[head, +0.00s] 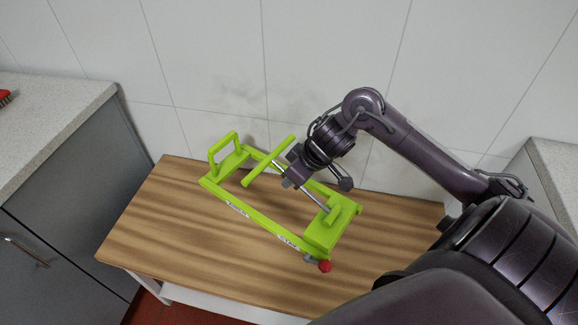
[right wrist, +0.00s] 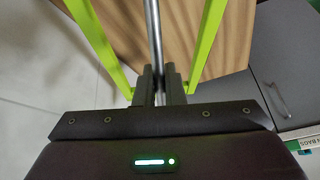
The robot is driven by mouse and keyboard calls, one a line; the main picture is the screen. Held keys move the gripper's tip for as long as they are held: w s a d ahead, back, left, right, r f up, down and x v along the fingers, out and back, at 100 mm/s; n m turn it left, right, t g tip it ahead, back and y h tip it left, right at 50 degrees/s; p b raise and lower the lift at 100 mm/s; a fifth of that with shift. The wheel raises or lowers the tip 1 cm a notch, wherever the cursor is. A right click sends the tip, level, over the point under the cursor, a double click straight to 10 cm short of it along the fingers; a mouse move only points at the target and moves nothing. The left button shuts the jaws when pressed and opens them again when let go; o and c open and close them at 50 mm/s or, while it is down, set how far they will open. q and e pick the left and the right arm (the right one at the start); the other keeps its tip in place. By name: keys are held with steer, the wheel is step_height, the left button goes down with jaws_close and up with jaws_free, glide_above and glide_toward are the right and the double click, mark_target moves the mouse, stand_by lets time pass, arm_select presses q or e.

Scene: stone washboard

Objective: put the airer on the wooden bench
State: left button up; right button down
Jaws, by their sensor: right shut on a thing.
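The airer is a lime-green frame (head: 250,213) with a grey metal rod along its middle, a loop handle at its left end and a red knob at its front right corner. It is over the wooden bench (head: 165,235), slanting across it; I cannot tell whether it touches the top. My right gripper (head: 289,180) is shut on the airer's metal rod. In the right wrist view the rod (right wrist: 153,40) runs between the fingers (right wrist: 160,85), with green bars on both sides. My left gripper is not in view.
A grey cabinet with a speckled worktop (head: 50,120) stands left of the bench, with a red brush (head: 5,97) at its edge. Another worktop (head: 560,170) is at the right. A tiled wall (head: 210,60) is behind. The bench's front left and right parts are bare.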

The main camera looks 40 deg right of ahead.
step_height(320, 180, down, 16)
steer(key=b, duration=0.4)
steer(key=c, duration=1.5)
jaws_free()
steer(key=shift+r, duration=0.1)
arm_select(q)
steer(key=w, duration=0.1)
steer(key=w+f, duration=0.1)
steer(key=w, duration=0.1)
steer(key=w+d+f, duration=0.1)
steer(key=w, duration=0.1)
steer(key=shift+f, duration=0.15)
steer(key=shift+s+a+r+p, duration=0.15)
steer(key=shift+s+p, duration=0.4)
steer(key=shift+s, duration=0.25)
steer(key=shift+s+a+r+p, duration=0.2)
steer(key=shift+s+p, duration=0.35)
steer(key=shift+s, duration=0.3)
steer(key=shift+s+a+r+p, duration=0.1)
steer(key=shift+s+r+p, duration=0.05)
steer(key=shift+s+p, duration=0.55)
arm_select(e)
steer(key=shift+v, duration=6.1)
